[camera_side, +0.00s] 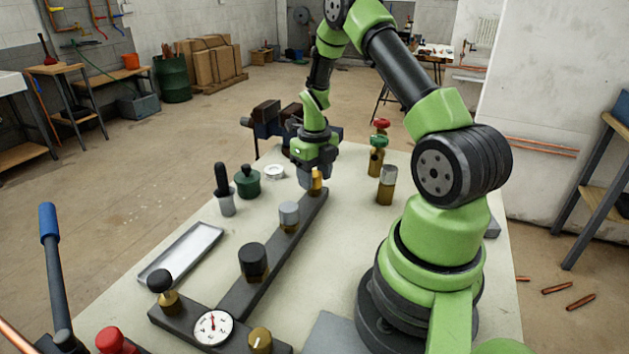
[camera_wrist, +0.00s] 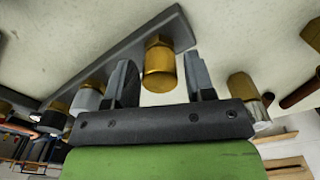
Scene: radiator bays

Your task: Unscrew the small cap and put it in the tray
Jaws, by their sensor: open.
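A small brass cap (camera_side: 316,181) stands upright at the far end of a dark grey bar (camera_side: 270,262) on the bench. In the wrist view the cap (camera_wrist: 159,62) shows between and just beyond my two fingertips, with a gap on each side. My gripper (camera_side: 308,183) is open and empty, low over that end of the bar, and partly hides the cap in the side view. A shallow silver tray (camera_side: 181,254) lies left of the bar and looks empty.
A grey cap (camera_side: 289,216) and a larger black cap (camera_side: 253,261) stand along the same bar. A brass fitting with a grey top (camera_side: 387,185) and valves stand to the right. A black-handled tool (camera_side: 223,190) and green jar (camera_side: 247,182) stand beyond the tray.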

